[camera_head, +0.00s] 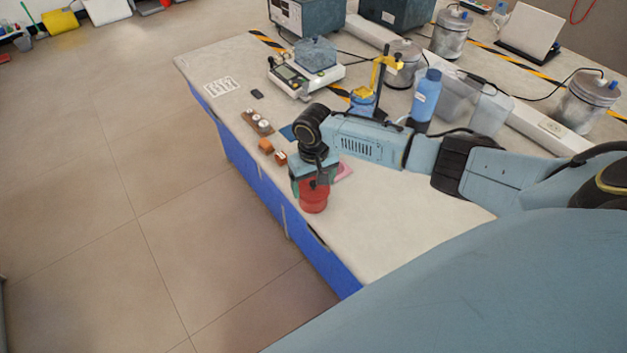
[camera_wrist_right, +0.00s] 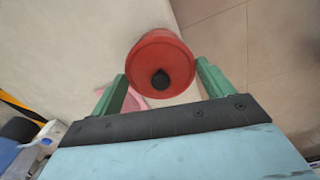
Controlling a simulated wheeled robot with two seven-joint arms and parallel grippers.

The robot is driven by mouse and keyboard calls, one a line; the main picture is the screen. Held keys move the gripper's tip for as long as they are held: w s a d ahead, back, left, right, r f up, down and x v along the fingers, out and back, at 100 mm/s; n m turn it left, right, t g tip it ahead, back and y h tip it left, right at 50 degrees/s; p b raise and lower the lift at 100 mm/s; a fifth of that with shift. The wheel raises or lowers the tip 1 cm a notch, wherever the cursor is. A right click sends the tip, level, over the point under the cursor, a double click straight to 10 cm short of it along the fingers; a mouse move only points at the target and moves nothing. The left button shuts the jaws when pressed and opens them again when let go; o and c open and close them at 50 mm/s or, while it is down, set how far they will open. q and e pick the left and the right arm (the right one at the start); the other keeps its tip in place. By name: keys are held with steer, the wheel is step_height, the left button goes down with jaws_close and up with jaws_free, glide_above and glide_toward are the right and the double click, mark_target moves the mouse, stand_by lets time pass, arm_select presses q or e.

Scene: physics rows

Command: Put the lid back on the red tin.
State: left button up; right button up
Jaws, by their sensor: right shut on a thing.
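The red tin (camera_head: 314,203) stands near the table's front edge, below my right gripper (camera_head: 311,188). In the right wrist view, the round red lid (camera_wrist_right: 150,55) with a black knob (camera_wrist_right: 160,80) lies between the two green fingers of my right gripper (camera_wrist_right: 162,72). The gripper is shut on the lid, with one finger at either side. I cannot tell whether the lid is seated or slightly above the tin. My fingers hide much of the lid in the head view. My left gripper is not in view.
A pink pad (camera_head: 344,171) lies just behind the tin. Small orange-brown blocks (camera_head: 266,146) and a wooden holder (camera_head: 258,122) lie to the left. A balance (camera_head: 300,80) and a blue bottle (camera_head: 426,95) stand farther back. The table (camera_head: 400,215) is clear to the right.

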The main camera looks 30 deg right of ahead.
steer(key=o, duration=0.9)
steer(key=shift+r, duration=0.1)
step_height(320, 180, up, 7)
steer(key=p, duration=0.8)
stand_by(0.4)
jaws_close()
stand_by(0.6)
steer(key=shift+f, duration=0.2)
stand_by(0.6)
steer(key=shift+f+b, duration=1.35)
steer(key=shift+f, duration=1.05)
